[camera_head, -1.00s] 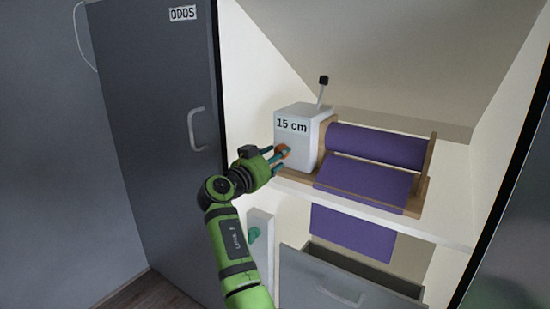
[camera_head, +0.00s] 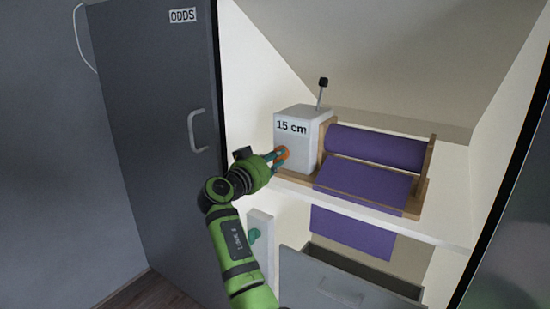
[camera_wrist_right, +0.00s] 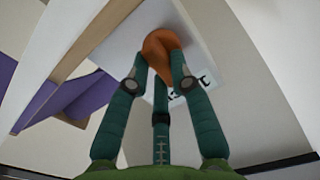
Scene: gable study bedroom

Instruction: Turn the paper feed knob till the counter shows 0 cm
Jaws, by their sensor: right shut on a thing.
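The paper feed knob is orange (camera_head: 282,153) and sits on the front face of the white feed box (camera_head: 293,160). The counter (camera_head: 291,128) on that face reads 15 cm. My right gripper (camera_head: 279,155) is at the knob, its green fingers closed around it. In the right wrist view, the knob (camera_wrist_right: 161,50) is between the fingertips, with part of the counter's lettering beside it. A purple paper roll (camera_head: 375,146) lies in a wooden frame to the right of the box, and its sheet hangs over the shelf edge. My left gripper is not in view.
A lever with a black tip (camera_head: 322,83) stands on top of the box. The white shelf (camera_head: 445,236) carries the device. Below is an open grey drawer (camera_head: 335,290). A grey door (camera_head: 160,140) labelled ODDS stands to the left.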

